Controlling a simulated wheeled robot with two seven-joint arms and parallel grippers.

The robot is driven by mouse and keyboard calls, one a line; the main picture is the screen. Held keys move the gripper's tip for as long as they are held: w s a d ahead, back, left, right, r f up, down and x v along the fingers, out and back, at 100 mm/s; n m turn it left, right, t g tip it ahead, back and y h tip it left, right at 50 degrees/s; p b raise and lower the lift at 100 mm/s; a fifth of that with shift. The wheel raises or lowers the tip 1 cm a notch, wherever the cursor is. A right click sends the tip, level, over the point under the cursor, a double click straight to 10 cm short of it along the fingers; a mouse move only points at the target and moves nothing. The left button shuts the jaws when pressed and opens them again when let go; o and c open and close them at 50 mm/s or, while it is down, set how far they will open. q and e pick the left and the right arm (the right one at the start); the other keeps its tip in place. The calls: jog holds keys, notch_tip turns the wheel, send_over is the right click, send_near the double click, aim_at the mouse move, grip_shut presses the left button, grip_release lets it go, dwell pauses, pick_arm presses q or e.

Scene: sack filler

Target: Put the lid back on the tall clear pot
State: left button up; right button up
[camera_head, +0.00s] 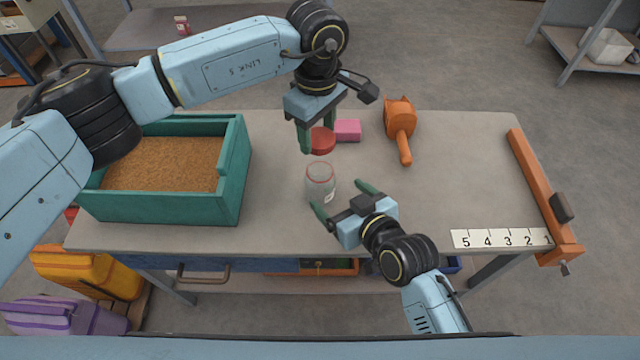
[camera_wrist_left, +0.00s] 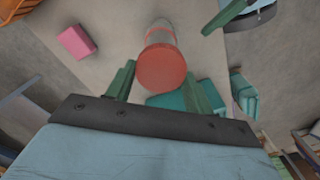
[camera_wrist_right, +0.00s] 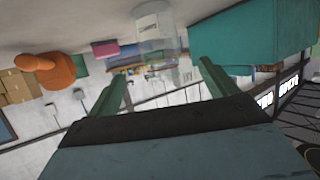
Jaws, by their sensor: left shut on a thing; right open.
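The tall clear pot (camera_head: 320,184) stands upright on the table with a reddish rim and a white label; no lid is on it. It also shows in the right wrist view (camera_wrist_right: 155,28), beyond the fingers. My left gripper (camera_head: 313,138) is shut on the red lid (camera_head: 322,142), held above and behind the pot. In the left wrist view the lid (camera_wrist_left: 161,68) is at the fingertips (camera_wrist_left: 162,78), partly covering the pot. My right gripper (camera_head: 342,199) is open and empty at the near right of the pot.
A green tray of brown grain (camera_head: 234,200) stands on the left. A pink block (camera_head: 348,130) and an orange scoop (camera_head: 400,122) lie behind the pot. An orange bar (camera_head: 540,185) and number strip (camera_head: 500,238) are on the right. The table's centre right is clear.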

aim_at(320, 179)
jog(key=x, duration=0.9)
jog(key=shift+w, duration=0.1)
jog(key=shift+c, duration=0.2)
jog(key=c, duration=1.4)
pick_arm(q)
jog(key=shift+d+f, duration=0.1)
jog(key=shift+f, duration=2.45)
pick_arm(e)
jog(key=shift+c, duration=0.2)
